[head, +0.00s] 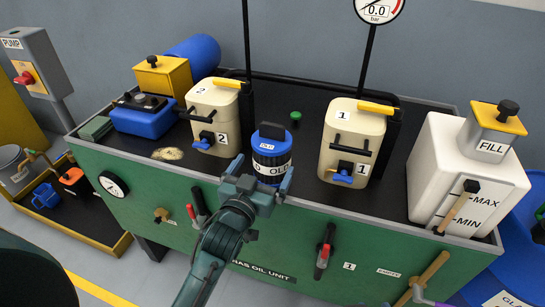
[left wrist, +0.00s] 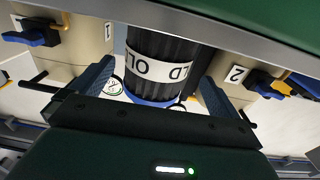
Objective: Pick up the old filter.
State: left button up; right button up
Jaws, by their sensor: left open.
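The old filter (head: 271,146) is a dark ribbed cylinder with a blue top and a white band reading OLD. It stands upright on the black top of the green oil unit, between the canisters marked 2 and 1. My left gripper (head: 257,174) is open at the filter's front, one finger towards each side. In the left wrist view the filter (left wrist: 168,58) appears upside down between the two spread fingers of the gripper (left wrist: 158,78). I cannot tell whether either finger touches it. My right gripper is not in view.
Cream canister 2 (head: 213,106) stands close on the left and cream canister 1 (head: 352,136) on the right. A thin black post rises behind the filter. A white FILL tank (head: 440,165) stands at the right end. Red-handled valves (head: 324,250) stick out of the green front.

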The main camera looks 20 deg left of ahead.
aim_at(272, 123)
pick_arm(q)
jog(key=w, duration=0.5)
jog(key=shift+w+d+r, duration=0.1)
jog(key=shift+w+d, duration=0.2)
jog(key=c, duration=1)
jog(key=shift+r, duration=0.1)
notch_tip(272, 123, up, 10)
jog(key=shift+p, duration=0.85)
